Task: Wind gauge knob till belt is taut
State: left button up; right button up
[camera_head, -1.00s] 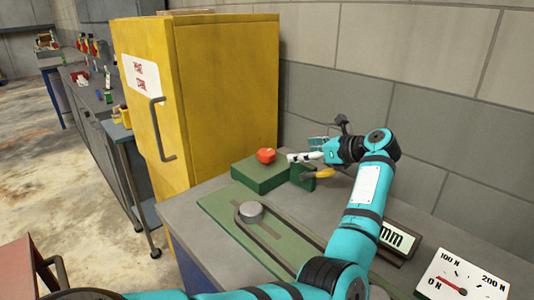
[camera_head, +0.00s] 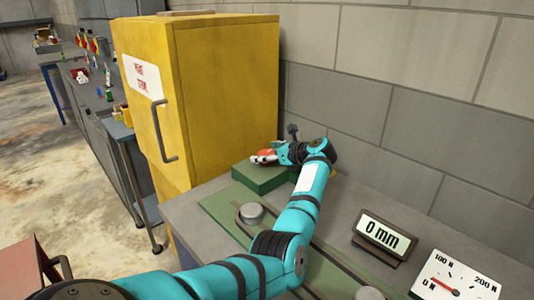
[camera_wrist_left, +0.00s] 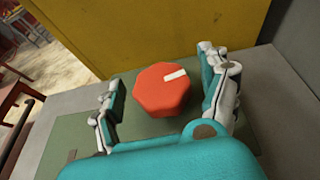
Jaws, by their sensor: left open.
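The red faceted knob (camera_wrist_left: 161,90) has a white mark on top and sits on a green block (camera_head: 258,178). My left gripper (camera_head: 265,157) is open at the knob and mostly hides it in the head view. In the left wrist view the knob lies between the two spread fingers (camera_wrist_left: 158,68), with gaps on both sides. The dark belt (camera_head: 238,222) loops around a grey round pulley (camera_head: 251,212); my arm hides much of it. The force gauge (camera_head: 455,282) has its needle near 0 N. My right gripper is not in view.
A tall yellow cabinet (camera_head: 220,95) stands just beyond the block, and a grey block wall (camera_head: 410,115) runs behind the bench. A workbench with small items (camera_head: 90,85) is at far left.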

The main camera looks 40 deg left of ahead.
pick_arm(q)
jog(key=c, duration=1.2)
jog(key=shift+s+r+m+t+p, duration=0.1)
jog(key=shift+r+m+t+p, duration=0.05)
jog(key=shift+m+t+p, duration=0.5)
jog(key=m+t+h+p, duration=0.2)
jog(key=m+t+p, duration=0.1)
jog(key=p, duration=0.4)
jog(key=m+t+h+p, duration=0.2)
jog(key=m+t+p, duration=0.1)
jog(key=p, duration=0.5)
jog(key=m+t+h+p, duration=0.2)
jog(key=m+t+p, duration=0.1)
jog(key=p, duration=0.5)
jog(key=shift+s+a+r+m+t, duration=0.15)
jog(key=shift+a+r+m+t, duration=0.1)
jog(key=shift+m+t, duration=0.15)
jog(key=shift+f+m+t+h+p, duration=0.2)
jog(key=shift+m+t+h+p, duration=0.05)
jog(key=shift+m+h+p, duration=0.4)
jog(key=shift+d+f+m+t+h+p, duration=0.1)
jog(key=shift+m+t+h+p, duration=0.1)
jog(key=shift+m+h, duration=0.25)
jog(key=shift+f+m+t+h+p, duration=0.1)
jog(key=shift+m+t+h, duration=0.1)
jog(key=shift+m+h, duration=0.25)
